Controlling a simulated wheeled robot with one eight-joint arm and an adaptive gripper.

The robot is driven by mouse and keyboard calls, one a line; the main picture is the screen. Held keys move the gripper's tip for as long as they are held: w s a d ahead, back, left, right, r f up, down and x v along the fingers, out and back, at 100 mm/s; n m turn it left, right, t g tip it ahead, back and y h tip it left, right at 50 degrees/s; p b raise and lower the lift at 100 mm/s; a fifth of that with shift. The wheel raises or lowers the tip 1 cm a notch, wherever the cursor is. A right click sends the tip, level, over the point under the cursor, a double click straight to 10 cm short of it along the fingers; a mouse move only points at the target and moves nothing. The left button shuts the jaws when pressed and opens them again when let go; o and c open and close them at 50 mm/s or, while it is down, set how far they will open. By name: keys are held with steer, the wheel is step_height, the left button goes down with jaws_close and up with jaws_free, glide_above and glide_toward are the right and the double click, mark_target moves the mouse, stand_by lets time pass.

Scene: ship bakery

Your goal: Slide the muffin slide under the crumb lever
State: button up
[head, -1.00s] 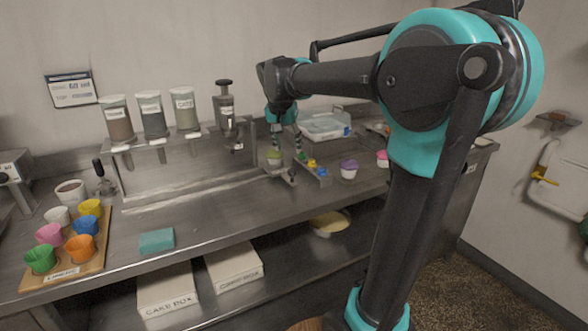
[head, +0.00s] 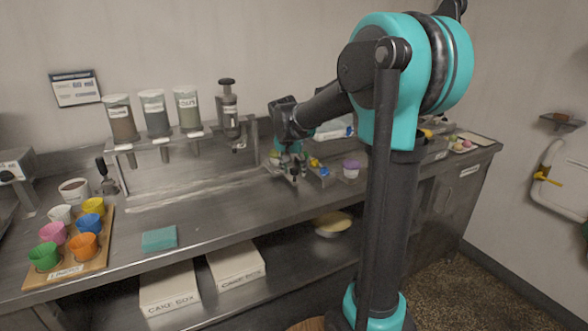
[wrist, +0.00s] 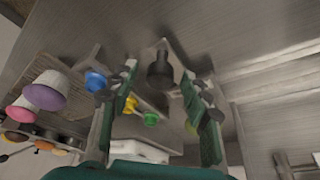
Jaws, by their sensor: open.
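The muffin slide (head: 270,170) is a small metal carriage at the right end of the rail on the counter, mostly hidden by my gripper (head: 293,174) in the head view. In the wrist view its dark upright knob (wrist: 160,72) shows between my two open green fingers (wrist: 159,80), with a gap on both sides. A muffin cup on the slide is mostly hidden. What looks like the crumb lever is the dark-knobbed dispenser (head: 230,112) at the right end of the canister shelf. It stands left of my gripper, above the rail; its label is unreadable.
Three canisters (head: 155,115) stand left of the dispenser on the raised shelf. The rail (head: 195,188) left of the slide looks clear. Small coloured pieces (head: 317,165) and a purple-topped cup (head: 351,170) are close right of my gripper. A teal sponge (head: 159,238) lies near the front edge.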

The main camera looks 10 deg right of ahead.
steer(key=shift+c, duration=0.5)
jaws_close()
steer(key=s+a, duration=0.5)
steer(key=a, duration=1.1)
steer(key=s+a, duration=0.5)
steer(key=a, duration=1.1)
steer(key=s+a, duration=0.5)
steer(key=a, duration=1.1)
steer(key=shift+s, duration=0.3)
steer(key=shift+o, duration=0.5)
jaws_free()
steer(key=shift+r, duration=0.1)
